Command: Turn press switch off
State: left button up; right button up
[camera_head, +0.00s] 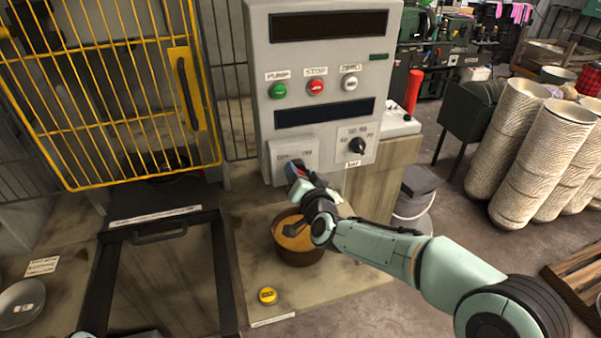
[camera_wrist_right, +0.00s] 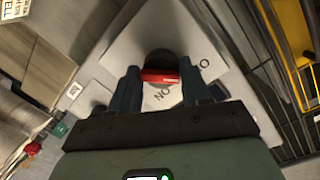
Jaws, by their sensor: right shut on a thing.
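The press switch is a rotary switch on a pale square plate low on the left of the grey control box. Its red handle (camera_wrist_right: 160,76) shows in the right wrist view, over a dark round base, with the word ON beside it and part of another label farther right. My right gripper (camera_wrist_right: 160,88) has its two dark fingers on either side of the red handle and is shut on it. In the head view my right gripper (camera_head: 292,172) is at the switch plate (camera_head: 291,150) and hides most of the switch.
The control box (camera_head: 320,75) carries green, red and white buttons and a black knob (camera_head: 357,146). A yellow barred gate (camera_head: 110,100) stands at left.

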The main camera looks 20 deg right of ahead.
jog(key=shift+r, duration=0.25)
jog(key=o, duration=1)
jog(key=shift+a+f, duration=0.1)
pick_arm(q)
jog(key=shift+s+f+b, duration=0.75)
jog(key=shift+f+b, duration=0.05)
jog(key=shift+f, duration=0.25)
pick_arm(e)
jog(key=s+r, duration=0.1)
jog(key=s, duration=1.2)
jog(key=shift+s+d+r, duration=0.15)
jog(key=shift+d+r, duration=0.1)
jog(key=shift+r, duration=0.1)
pick_arm(q)
jog(key=shift+s, duration=0.15)
